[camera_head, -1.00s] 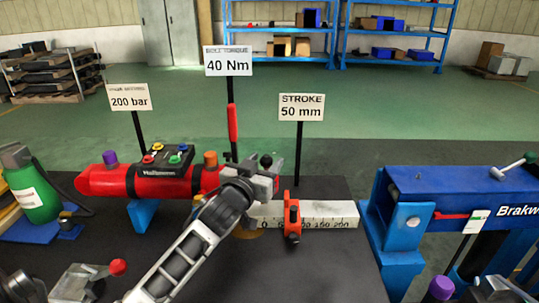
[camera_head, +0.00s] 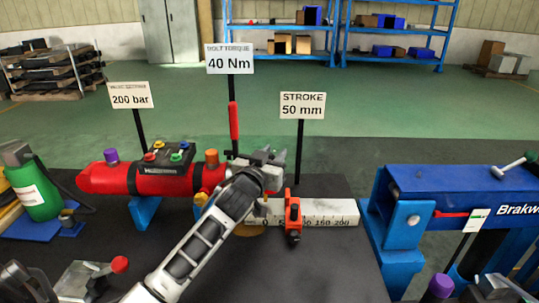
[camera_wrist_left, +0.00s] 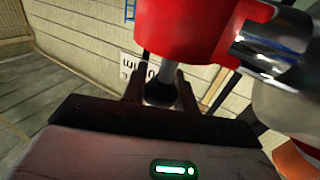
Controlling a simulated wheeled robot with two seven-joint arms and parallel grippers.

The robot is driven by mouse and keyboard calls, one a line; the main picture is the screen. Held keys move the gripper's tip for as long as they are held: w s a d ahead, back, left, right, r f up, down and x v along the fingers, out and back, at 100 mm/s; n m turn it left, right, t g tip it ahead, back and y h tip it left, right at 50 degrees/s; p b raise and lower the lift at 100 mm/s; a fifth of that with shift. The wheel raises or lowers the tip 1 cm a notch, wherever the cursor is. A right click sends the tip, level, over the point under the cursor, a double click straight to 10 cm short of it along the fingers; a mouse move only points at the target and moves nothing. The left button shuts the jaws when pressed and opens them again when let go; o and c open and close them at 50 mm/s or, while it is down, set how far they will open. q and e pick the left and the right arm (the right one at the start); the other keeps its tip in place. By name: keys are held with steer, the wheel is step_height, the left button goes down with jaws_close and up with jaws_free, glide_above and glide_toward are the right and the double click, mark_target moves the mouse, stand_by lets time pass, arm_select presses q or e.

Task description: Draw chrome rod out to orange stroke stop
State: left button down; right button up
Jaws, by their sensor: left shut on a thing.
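The red cylinder (camera_head: 105,178) lies on the bench, with the white ruler block (camera_head: 335,211) to its right. The orange stroke stop (camera_head: 293,216) stands upright across the ruler. My left gripper (camera_head: 272,164) is beyond the cylinder's right end, just left of the stop. In the left wrist view it (camera_wrist_left: 160,88) is shut around a grey stem with a dark round end (camera_wrist_left: 162,92). That stem hangs below a red part (camera_wrist_left: 190,25), beside a bright chrome piece (camera_wrist_left: 275,45). In the head view my arm hides most of the rod.
A blue stand (camera_head: 410,215) with a blue cylinder is at the right. A green bottle (camera_head: 35,190) and a red-knobbed lever (camera_head: 120,264) are at the left. Signs on posts, including the STROKE 50 mm sign (camera_head: 302,105), rise behind the bench.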

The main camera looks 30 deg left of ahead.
arm_select(q)
steer(key=w+d, duration=0.1)
steer(key=d, duration=0.1)
steer(key=w+d, duration=0.1)
steer(key=d, duration=0.1)
steer(key=shift+w+d, duration=0.15)
steer(key=shift+w, duration=0.05)
steer(key=c, duration=1.1)
jaws_free()
steer(key=shift+w+d, duration=0.1)
steer(key=s+d+b, duration=0.1)
steer(key=s+d, duration=0.1)
steer(key=s, duration=1.3)
steer(key=shift+s+d+b, duration=0.15)
steer(key=shift+s+b, duration=0.15)
steer(key=shift+s, duration=0.1)
